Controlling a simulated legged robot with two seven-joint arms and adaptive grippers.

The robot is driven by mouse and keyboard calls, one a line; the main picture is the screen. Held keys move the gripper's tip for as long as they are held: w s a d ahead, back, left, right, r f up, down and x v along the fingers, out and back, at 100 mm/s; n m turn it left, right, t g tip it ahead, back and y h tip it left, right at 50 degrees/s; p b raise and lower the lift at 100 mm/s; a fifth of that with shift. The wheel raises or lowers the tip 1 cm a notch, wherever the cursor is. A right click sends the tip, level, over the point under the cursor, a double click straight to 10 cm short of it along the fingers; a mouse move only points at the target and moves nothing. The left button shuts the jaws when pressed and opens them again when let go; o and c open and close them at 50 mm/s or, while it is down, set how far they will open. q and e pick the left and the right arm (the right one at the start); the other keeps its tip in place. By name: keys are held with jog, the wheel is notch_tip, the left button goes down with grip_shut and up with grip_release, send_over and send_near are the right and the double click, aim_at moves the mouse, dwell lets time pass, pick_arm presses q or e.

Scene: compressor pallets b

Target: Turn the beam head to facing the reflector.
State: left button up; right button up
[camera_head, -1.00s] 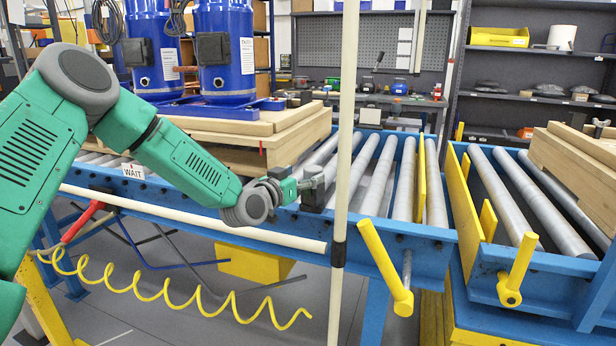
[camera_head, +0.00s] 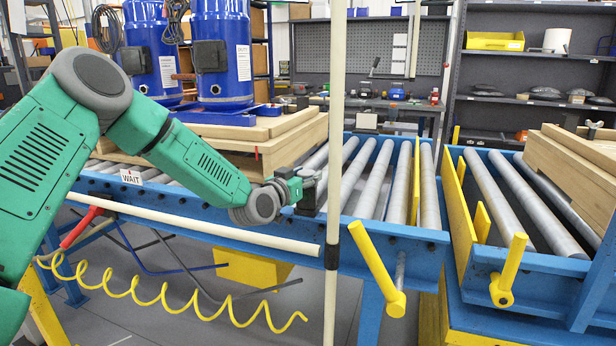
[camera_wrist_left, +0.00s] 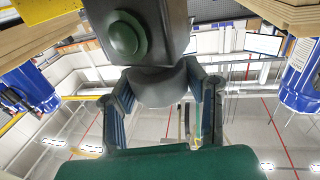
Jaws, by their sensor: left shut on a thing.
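The beam head (camera_head: 309,194) is a small dark box at the near rail of the roller conveyor, just left of the pale upright pole. My left gripper (camera_head: 296,186) reaches it from the left and is shut on it. In the left wrist view the beam head (camera_wrist_left: 150,30) is a dark grey block with a round green face turned toward the camera side. The left gripper's fingers (camera_wrist_left: 163,92) lie on both sides of its rounded lower part. I cannot make out the reflector for certain. My right gripper is not in view.
The pale upright pole (camera_head: 337,160) stands close right of the gripper. A yellow handle (camera_head: 376,268) sticks out from the conveyor front. Blue compressors (camera_head: 222,55) stand on a wooden pallet (camera_head: 285,140) behind the arm. A coiled yellow hose (camera_head: 180,303) hangs below.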

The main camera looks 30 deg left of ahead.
pick_arm(q)
jog(key=shift+d+f, duration=0.25)
jog(key=shift+f, duration=0.05)
jog(key=shift+s+n+y+p, duration=0.1)
jog(key=shift+n+y+p, duration=0.2)
jog(key=shift+y, duration=0.3)
jog(key=n+y, duration=0.1)
jog(key=n+y+p, duration=0.1)
jog(key=y, duration=0.1)
jog(key=shift+a+f+g, duration=0.1)
jog(key=shift+a+g, duration=0.15)
jog(key=shift+g, duration=0.15)
jog(key=n+g+y+p, duration=0.1)
jog(key=n+y, duration=0.1)
jog(key=y, duration=0.1)
jog(key=shift+d, duration=0.2)
jog(key=shift+a+f+n+g+y+p, duration=0.15)
jog(key=shift+n+g+y+p, duration=0.25)
jog(key=shift+n+g+y, duration=0.65)
jog(key=shift+t, duration=0.25)
jog(key=o, duration=1.1)
jog(key=shift+o, duration=0.6)
